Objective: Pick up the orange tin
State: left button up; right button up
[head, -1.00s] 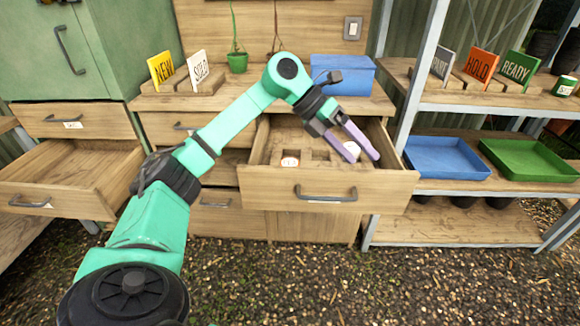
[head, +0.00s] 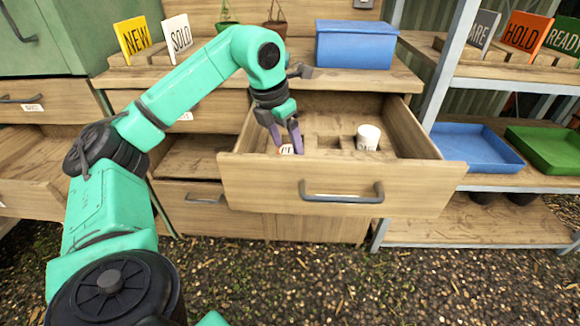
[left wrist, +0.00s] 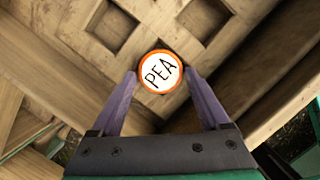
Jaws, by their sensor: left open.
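The orange tin (head: 286,149) sits in the open middle drawer (head: 345,183), near its left front corner. In the left wrist view its round top (left wrist: 161,72) has an orange rim and a white label reading "PEA". My left gripper (head: 287,147) is open, with its two purple fingers pointing down at the tin. In the left wrist view the fingertips (left wrist: 161,75) lie on either side of the tin's near edge. I cannot tell whether they touch it. My right gripper is not in view.
A white tin (head: 368,137) stands in the right part of the same drawer, and empty square sockets lie between. A blue box (head: 354,45) stands on the worktop behind. A blue tray (head: 476,148) and a green tray (head: 548,149) are on the right shelf.

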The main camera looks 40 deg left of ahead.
aim_at(289, 151)
pick_arm(q)
jog(key=x, duration=0.3)
jog(key=shift+f+b, duration=0.3)
jog(key=shift+r, duration=0.1)
jog(key=c, duration=1.1)
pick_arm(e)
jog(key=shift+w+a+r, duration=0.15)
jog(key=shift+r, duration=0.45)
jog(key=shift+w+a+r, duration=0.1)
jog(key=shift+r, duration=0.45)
pick_arm(q)
jog(key=shift+c, duration=0.2)
